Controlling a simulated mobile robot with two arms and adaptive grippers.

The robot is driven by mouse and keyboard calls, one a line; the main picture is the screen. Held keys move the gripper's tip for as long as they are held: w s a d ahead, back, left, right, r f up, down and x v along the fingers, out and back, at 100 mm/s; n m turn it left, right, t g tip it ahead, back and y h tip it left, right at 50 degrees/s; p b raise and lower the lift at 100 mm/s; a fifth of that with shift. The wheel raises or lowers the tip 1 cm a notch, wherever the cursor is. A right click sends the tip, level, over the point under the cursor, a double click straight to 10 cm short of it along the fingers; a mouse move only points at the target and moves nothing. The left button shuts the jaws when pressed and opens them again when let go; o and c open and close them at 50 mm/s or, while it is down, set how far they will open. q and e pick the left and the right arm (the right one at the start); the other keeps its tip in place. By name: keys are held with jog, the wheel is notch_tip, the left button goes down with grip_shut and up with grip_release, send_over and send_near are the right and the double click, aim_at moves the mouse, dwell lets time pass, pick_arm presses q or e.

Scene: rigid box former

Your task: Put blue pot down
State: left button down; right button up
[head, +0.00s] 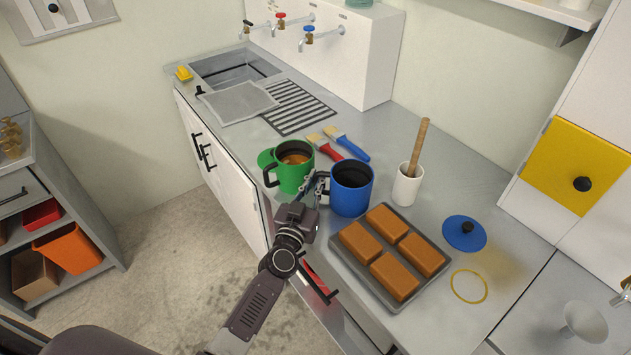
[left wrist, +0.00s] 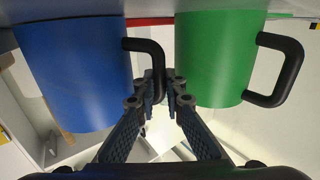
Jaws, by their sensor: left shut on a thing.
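The blue pot (head: 352,190) is upright with an open top at the front of the counter, between the green pot (head: 291,175) and a tray of brown blocks. My left gripper (head: 314,186) is shut on its black handle, on the pot's left side. In the left wrist view the fingers (left wrist: 160,88) close around the handle of the blue pot (left wrist: 75,75), with the green pot (left wrist: 215,60) close on the other side. I cannot tell whether the blue pot's base touches the counter. My right gripper is not in view.
The grey tray (head: 364,279) lies close in front of the blue pot. A blue lid (head: 463,235) and a yellow ring (head: 469,286) lie to its right. A white cup (head: 407,186) with a wooden stick and two brushes (head: 345,143) stand or lie behind.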

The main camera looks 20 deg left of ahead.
pick_arm(q)
jog(key=c, duration=2.4)
grip_release()
jog(key=shift+f, duration=0.1)
jog(key=shift+o, duration=0.5)
